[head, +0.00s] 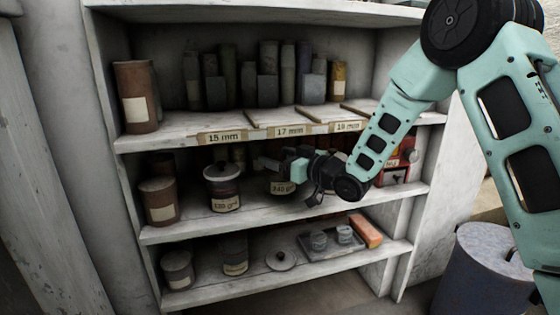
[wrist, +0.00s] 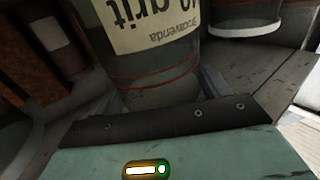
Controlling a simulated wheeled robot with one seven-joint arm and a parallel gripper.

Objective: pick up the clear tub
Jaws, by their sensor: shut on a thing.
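A clear tub with a paper grit label (head: 283,188) is on the middle shelf, partly hidden by my gripper (head: 278,163). In the wrist view the clear tub (wrist: 160,68) fills the middle, its cream label upside down and a thin red line around its wall. My gripper (wrist: 165,95) is shut on this tub, with a finger on each side. I cannot tell whether the tub's base touches the shelf.
Brown canisters (head: 160,200) stand at the left of the middle shelf, and a red item (head: 408,152) is at its right. The upper shelf (head: 180,133) is close above my gripper. A grey tray (head: 318,254) and tins sit below. A blue-grey bin (head: 485,275) stands at lower right.

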